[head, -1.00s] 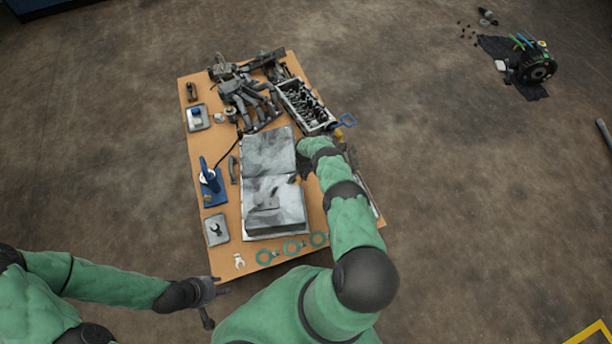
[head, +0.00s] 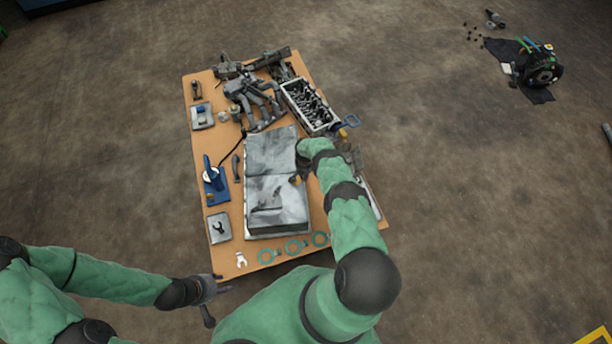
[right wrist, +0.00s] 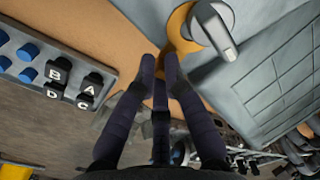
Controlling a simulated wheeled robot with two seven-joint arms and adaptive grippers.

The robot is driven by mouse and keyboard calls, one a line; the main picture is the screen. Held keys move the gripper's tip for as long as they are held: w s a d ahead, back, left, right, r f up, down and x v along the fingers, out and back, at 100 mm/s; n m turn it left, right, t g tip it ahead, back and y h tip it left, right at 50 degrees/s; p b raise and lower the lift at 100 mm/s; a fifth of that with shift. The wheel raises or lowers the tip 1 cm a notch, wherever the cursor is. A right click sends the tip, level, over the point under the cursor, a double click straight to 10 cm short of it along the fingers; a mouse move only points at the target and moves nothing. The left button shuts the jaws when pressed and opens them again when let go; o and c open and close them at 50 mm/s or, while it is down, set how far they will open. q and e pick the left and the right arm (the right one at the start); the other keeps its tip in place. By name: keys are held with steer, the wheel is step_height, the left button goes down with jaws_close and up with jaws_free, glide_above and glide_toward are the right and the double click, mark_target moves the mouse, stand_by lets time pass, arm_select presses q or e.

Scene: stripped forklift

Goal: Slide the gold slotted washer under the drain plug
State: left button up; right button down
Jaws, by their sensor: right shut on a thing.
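The gold slotted washer (right wrist: 178,32) shows in the right wrist view at the tips of my right gripper (right wrist: 161,62), which is shut on it. The washer lies against the grey-blue metal face, beside and partly behind the round head of the drain plug (right wrist: 212,22). The plug head hides part of the washer, so I cannot tell how far its slot goes around the shank. In the head view a small gold spot (head: 296,180) shows next to my right gripper, which my arm mostly hides. My left gripper (head: 217,289) hangs empty left of the table's near edge; its jaws are unclear.
The wooden table (head: 222,178) carries the large grey metal part (head: 272,150), a blue stand (head: 214,180), grey trays and several green rings (head: 266,256) at the near edge. A tray with blue caps and lettered blocks (right wrist: 72,78) lies left in the right wrist view.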

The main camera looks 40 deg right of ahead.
steer(key=shift+w+a+r, duration=0.1)
steer(key=shift+w+a, duration=0.25)
steer(key=shift+a, duration=0.3)
stand_by(0.4)
steer(key=c, duration=1.2)
jaws_free()
steer(key=shift+c, duration=0.2)
step_height(320, 180, up, 12)
